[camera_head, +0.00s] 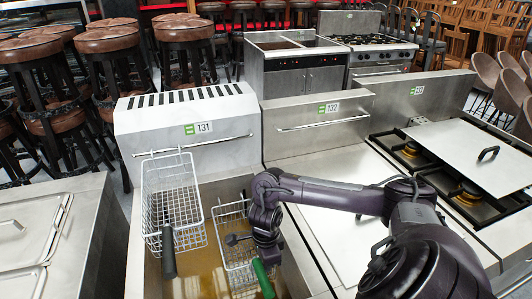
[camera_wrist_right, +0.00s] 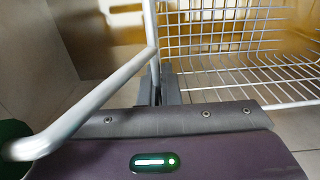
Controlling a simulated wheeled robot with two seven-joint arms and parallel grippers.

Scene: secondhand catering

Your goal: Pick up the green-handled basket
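The green-handled basket (camera_head: 232,219) is a wire basket at the right side of fryer 131's vat, with its green grip (camera_head: 264,279) pointing toward the front. My right gripper (camera_head: 238,239) reaches in from the right and sits at the basket's near side, partly hiding it. In the right wrist view my gripper's fingers (camera_wrist_right: 161,90) are close together with a metal bar of the basket (camera_wrist_right: 240,60) between them. The green grip is at the left edge there (camera_wrist_right: 14,148). My left gripper is not in view.
A second wire basket (camera_head: 172,196) with a black handle (camera_head: 168,252) stands just left. Brown oil fills the vat around them. Fryer 131's back panel (camera_head: 190,130) rises behind. A flat steel top (camera_head: 345,235) lies right, then a burner range with a lid (camera_head: 480,155).

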